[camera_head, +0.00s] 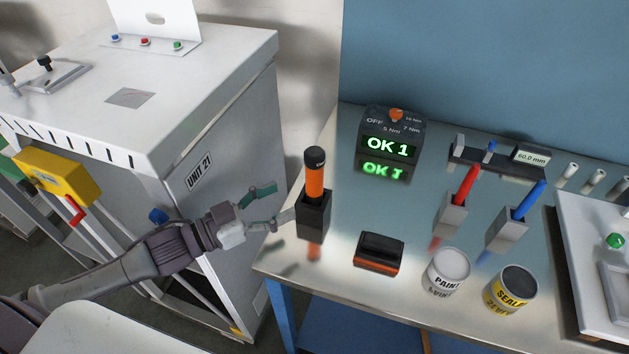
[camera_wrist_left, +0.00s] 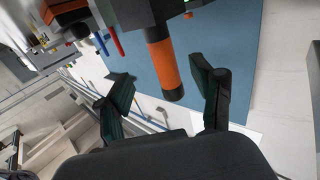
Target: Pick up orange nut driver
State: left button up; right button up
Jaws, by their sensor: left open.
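The orange nut driver (camera_head: 315,178) stands upright in a black holder (camera_head: 313,216) near the left edge of the metal table. It has an orange handle with black bands and a black cap. My left gripper (camera_head: 279,203) is open just left of the holder, its fingers pointing toward it, below the level of the handle. In the left wrist view the nut driver (camera_wrist_left: 164,66) shows ahead, between the two spread fingers of the left gripper (camera_wrist_left: 166,92). The gripper looks empty. My right gripper is not in view.
The metal table (camera_head: 340,290) also carries a torque display reading OK 1 (camera_head: 388,146), a black and orange block (camera_head: 380,251), a paint can (camera_head: 446,272), a sealer can (camera_head: 510,289), a red-handled tool (camera_head: 464,187) and a blue-handled tool (camera_head: 528,200). A grey cabinet (camera_head: 225,120) stands left.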

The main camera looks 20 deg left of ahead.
aim_at(307, 187)
pick_arm(q)
jog(key=x, duration=0.3)
jog(key=shift+w+d, duration=0.25)
jog(key=shift+w+r+p, duration=0.1)
jog(key=shift+w+p, duration=0.05)
jog(key=shift+p, duration=0.2)
jog(key=p+x, duration=0.1)
jog(key=x, duration=0.3)
jog(key=shift+w+d+p, duration=0.1)
jog(key=shift+w+p, duration=0.15)
jog(key=shift+p, duration=0.15)
jog(key=shift+w+d, duration=0.2)
jog(key=c, duration=0.6)
grip_shut()
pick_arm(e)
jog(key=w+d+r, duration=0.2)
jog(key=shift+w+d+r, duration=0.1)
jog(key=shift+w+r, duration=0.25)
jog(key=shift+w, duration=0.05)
